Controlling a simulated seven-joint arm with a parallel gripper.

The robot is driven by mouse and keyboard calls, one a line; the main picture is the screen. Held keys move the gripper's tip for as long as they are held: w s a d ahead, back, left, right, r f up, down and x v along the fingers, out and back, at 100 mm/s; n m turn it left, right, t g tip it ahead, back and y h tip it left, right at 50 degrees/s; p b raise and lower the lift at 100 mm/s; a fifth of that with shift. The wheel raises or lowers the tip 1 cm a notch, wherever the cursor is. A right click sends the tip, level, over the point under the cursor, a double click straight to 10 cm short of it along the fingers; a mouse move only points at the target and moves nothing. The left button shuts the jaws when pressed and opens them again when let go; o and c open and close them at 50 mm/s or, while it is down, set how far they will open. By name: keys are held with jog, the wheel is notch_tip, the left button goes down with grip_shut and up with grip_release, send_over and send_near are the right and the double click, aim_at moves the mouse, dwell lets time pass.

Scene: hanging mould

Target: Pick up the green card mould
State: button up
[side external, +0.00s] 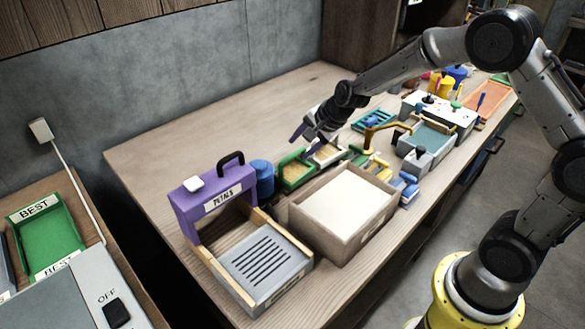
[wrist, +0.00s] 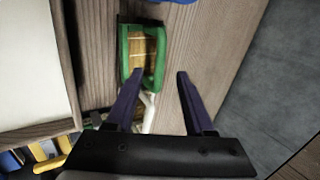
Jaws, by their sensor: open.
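The green card mould (wrist: 125,52) is a green frame with a tan slatted inside and a green loop handle on its right side, seen near the top of the wrist view. In the side view the mould (side external: 296,181) sits on the bench between the blue cylinder and the white-topped box. My gripper (wrist: 160,74) is open and empty, with dark purple fingers. In the side view my gripper (side external: 305,138) is above and behind the mould.
A wooden box with a white top (side external: 343,203) stands in front of the mould. A blue cylinder (side external: 262,178) and a purple PETALS stand (side external: 187,214) are to its left. Small tools and blocks (side external: 378,167) crowd the right. Bench behind (side external: 220,125) is clear.

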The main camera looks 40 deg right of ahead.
aim_at(292, 155)
jog(key=shift+x, duration=3.6)
grip_shut()
jog(key=shift+r, duration=0.1)
